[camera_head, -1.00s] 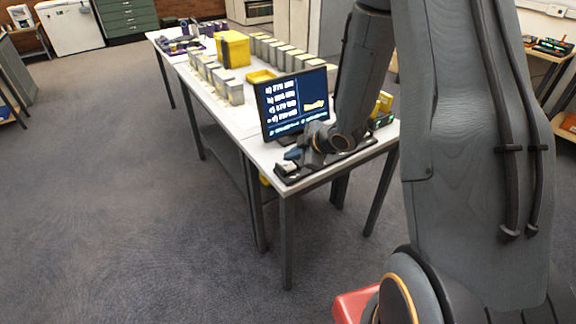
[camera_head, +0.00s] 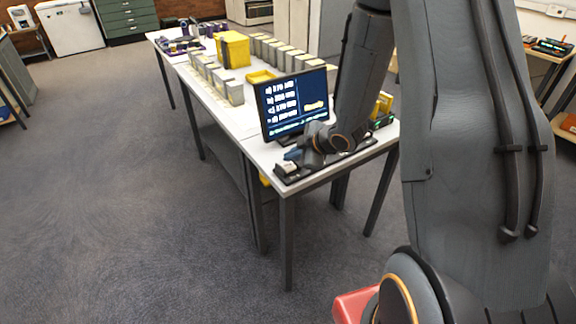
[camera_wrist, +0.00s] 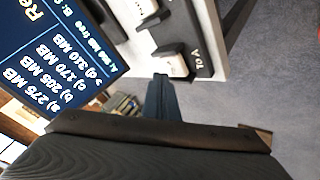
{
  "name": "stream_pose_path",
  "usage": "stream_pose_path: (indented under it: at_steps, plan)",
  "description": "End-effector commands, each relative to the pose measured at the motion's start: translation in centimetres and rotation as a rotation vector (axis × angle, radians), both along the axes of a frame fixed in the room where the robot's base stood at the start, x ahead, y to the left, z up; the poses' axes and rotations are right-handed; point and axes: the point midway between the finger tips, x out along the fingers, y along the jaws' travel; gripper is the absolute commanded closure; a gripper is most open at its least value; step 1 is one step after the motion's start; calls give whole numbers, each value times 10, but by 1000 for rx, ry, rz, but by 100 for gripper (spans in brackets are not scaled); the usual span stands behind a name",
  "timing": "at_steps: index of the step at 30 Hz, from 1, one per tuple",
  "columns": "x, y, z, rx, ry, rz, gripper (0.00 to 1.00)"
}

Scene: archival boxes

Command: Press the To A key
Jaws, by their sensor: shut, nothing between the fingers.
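A dark key panel (camera_wrist: 203,42) lies at the front edge of the white table and carries the printed label "To A". Beside that label is a white key (camera_wrist: 173,66), with a dark piece across its upper part. In the wrist view my gripper (camera_wrist: 160,77) is shut and empty, its tip close to the lower left edge of this key. I cannot tell whether it touches. In the head view my gripper (camera_head: 293,154) is just above the panel's left end, where a white key (camera_head: 289,168) shows.
A monitor (camera_head: 292,104) stands behind the panel and lists several sizes in MB, with a mark at d) 310 MB. Another white key (camera_wrist: 146,8) is further along the panel. Grey boxes, a yellow box (camera_head: 233,49) and a yellow tray (camera_head: 261,77) stand behind on the table.

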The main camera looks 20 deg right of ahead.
Motion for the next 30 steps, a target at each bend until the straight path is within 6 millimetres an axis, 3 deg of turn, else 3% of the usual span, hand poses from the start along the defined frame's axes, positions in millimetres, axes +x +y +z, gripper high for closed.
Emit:
stream_pose_path:
  at_steps: [30]
  plan:
    - [0,0,-9,0,0,0,100]
